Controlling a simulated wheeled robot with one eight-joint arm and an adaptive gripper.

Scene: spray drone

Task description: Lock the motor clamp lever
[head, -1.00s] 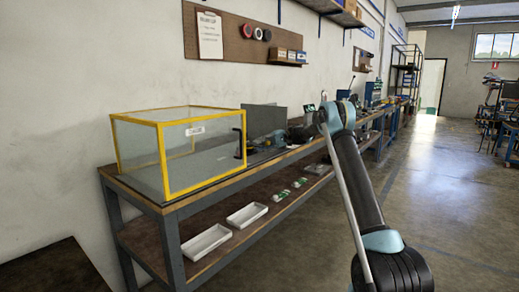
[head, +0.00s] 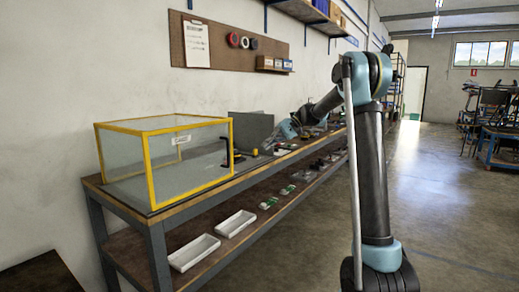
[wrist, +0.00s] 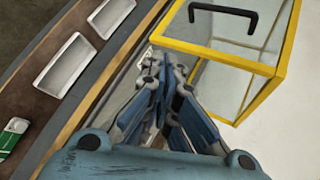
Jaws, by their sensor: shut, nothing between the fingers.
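I cannot make out a motor clamp or its lever in either view. My gripper (wrist: 153,62) is shut and empty in the wrist view, its blue fingers together above the workbench edge, beside the yellow-framed clear box. In the head view my arm bends left over the bench, and its end is small near the grey panel behind the box. Small items on the bench there are partly hidden by my arm and too small to tell apart.
The yellow-framed clear box (head: 148,143) with a black handle (wrist: 223,13) stands on the near end of the workbench (head: 158,219). White trays (head: 194,252) (wrist: 65,63) lie on the lower shelf. A grey panel (head: 252,128) stands behind the box. Floor to the right is open.

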